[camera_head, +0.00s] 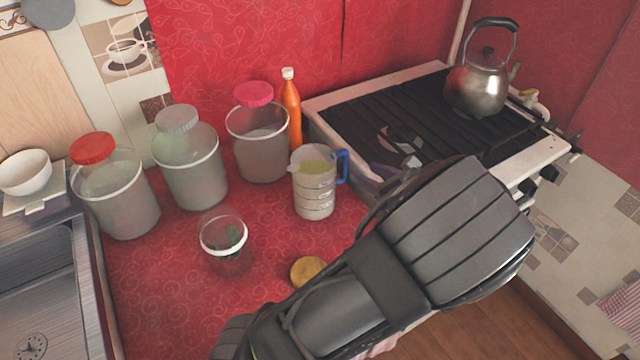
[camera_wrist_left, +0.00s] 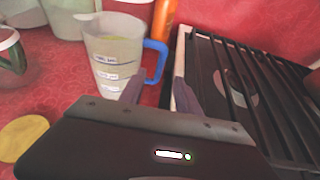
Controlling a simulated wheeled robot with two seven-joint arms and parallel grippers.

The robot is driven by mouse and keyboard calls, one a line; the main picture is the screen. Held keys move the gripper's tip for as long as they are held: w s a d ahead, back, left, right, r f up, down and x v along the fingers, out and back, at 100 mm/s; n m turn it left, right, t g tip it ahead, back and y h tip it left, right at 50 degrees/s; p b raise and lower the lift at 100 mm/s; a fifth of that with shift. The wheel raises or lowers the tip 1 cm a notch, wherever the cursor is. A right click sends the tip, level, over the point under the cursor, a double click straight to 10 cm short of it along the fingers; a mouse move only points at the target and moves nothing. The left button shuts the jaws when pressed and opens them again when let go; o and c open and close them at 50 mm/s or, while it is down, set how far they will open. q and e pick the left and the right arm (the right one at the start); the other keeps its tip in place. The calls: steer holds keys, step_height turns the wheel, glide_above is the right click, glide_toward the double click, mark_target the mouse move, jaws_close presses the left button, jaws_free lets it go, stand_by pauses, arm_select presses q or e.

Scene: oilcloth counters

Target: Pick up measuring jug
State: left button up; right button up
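The measuring jug (camera_head: 314,190) stands upright on the red counter, translucent with dark markings and a blue handle facing right. It also shows in the left wrist view (camera_wrist_left: 112,62), with its handle just ahead of my gripper. My left gripper (camera_wrist_left: 160,84) is open, its two fingers apart, close to the blue handle with nothing held between them. In the head view my left arm hides most of the gripper. Whether a finger touches the handle is unclear. My right gripper is not in view.
A stove (camera_head: 440,125) with a steel kettle (camera_head: 478,85) is right of the jug. Behind and left stand an orange bottle (camera_head: 292,110) and large lidded jars (camera_head: 190,172). A small jar (camera_head: 224,238) and a yellow round lid (camera_head: 308,271) lie nearer. A sink (camera_head: 38,290) is far left.

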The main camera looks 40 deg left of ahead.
mark_target(347, 164)
arm_select(q)
steer(key=shift+x, duration=1.3)
steer(key=shift+x, duration=2.65)
jaws_close()
